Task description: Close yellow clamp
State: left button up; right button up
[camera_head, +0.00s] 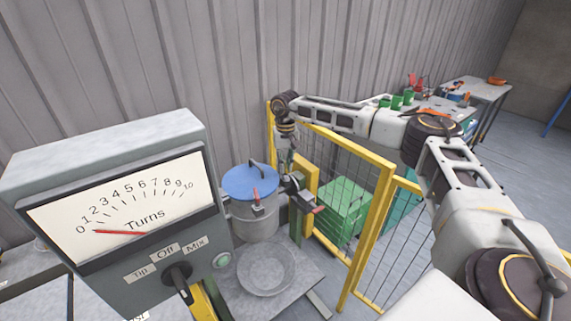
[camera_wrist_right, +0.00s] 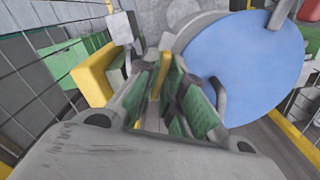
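A drum (camera_head: 255,222) with a blue lid (camera_head: 250,182) stands behind the dial box. A red-handled clamp (camera_head: 257,197) is on its front. I cannot clearly make out the yellow clamp in the head view. My right gripper (camera_head: 288,160) points down at the right rear of the lid; its fingertips are small and partly hidden there. In the right wrist view, its green-padded fingers (camera_wrist_right: 165,100) stand apart with a narrow gap. A yellow piece (camera_wrist_right: 156,78) shows in that gap, and I cannot tell whether the fingers touch it. The blue lid (camera_wrist_right: 245,65) fills the right side. My left gripper is out of view.
The grey dial box (camera_head: 110,190) stands at the left front. A metal bowl (camera_head: 265,270) sits in front of the drum. A yellow-framed mesh fence (camera_head: 378,215) and a green crate (camera_head: 343,212) are to the right. A cluttered table (camera_head: 440,105) stands at the back right.

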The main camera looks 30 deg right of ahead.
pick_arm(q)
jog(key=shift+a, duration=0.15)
pick_arm(e)
jog(key=shift+m, duration=0.4)
grip_shut()
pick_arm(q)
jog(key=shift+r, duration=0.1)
pick_arm(e)
jog(key=m, duration=0.2)
jog(key=shift+m+p, duration=0.35)
jog(key=shift+m, duration=0.05)
jog(key=m, duration=0.3)
jog(key=shift+m, duration=0.3)
jog(key=m+p, duration=0.1)
jog(key=m, duration=0.4)
jog(key=shift+w+r, duration=0.1)
jog(key=shift+w, duration=0.05)
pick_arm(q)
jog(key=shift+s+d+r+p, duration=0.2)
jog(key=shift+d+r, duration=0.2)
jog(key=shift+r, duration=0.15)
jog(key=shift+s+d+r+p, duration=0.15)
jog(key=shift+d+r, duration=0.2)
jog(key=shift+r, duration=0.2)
pick_arm(e)
jog(key=m, duration=0.5)
jog(key=shift+m, duration=0.3)
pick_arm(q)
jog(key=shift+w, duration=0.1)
